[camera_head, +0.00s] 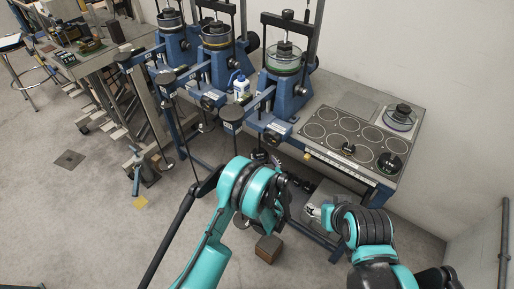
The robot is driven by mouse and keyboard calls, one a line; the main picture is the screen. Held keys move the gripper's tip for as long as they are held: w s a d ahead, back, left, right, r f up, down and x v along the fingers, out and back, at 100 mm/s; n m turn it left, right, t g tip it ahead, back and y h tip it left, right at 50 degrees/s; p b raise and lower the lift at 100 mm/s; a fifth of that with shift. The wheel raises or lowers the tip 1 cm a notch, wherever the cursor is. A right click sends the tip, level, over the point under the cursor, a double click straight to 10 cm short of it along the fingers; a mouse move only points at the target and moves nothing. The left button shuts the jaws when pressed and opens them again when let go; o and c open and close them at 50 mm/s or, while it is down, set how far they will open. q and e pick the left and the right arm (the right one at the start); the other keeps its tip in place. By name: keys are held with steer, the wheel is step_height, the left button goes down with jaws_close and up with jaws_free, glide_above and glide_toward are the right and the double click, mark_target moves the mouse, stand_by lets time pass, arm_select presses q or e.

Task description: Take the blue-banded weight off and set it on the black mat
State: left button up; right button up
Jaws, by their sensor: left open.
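I cannot pick out a blue band on any weight. My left gripper (288,181) is beyond the teal wrist, in front of the nearest blue lever frame (287,103) and low beside the bench. It is open but small and partly hidden by my arm; I see nothing clearly between its fingers. A dark board with round marked places (325,114), which may be the black mat, lies on the bench right of the frame. It carries a small black weight (348,148) and a dark round weight with a green mark (390,163). My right gripper (312,211) is below the bench's front edge.
Two more blue lever frames (217,70) stand to the left, with long rods and hangers in front. A white bottle (241,87) stands between frames. A round lidded piece (399,117) sits at the bench's back right. A brown block (268,248) is low in front.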

mark_target(260, 153)
arm_select(q)
steer(key=shift+w+f, duration=0.55)
steer(key=shift+w, duration=0.2)
steer(key=shift+w+a+f, duration=0.1)
steer(key=shift+w+a, duration=0.05)
steer(key=shift+w, duration=0.2)
steer(key=shift+w+a+b, duration=0.1)
steer(key=shift+w+b, duration=0.2)
steer(key=shift+b, duration=0.15)
steer(key=shift+w+f, duration=0.2)
steer(key=shift+w, duration=0.15)
steer(key=b+x, duration=0.2)
steer(key=x, duration=0.2)
steer(key=shift+w, duration=0.4)
arm_select(e)
steer(key=f, duration=0.3)
steer(key=shift+w+a, duration=0.1)
steer(key=shift+w, duration=0.2)
arm_select(q)
steer(key=shift+r, duration=0.1)
steer(key=c, duration=1.5)
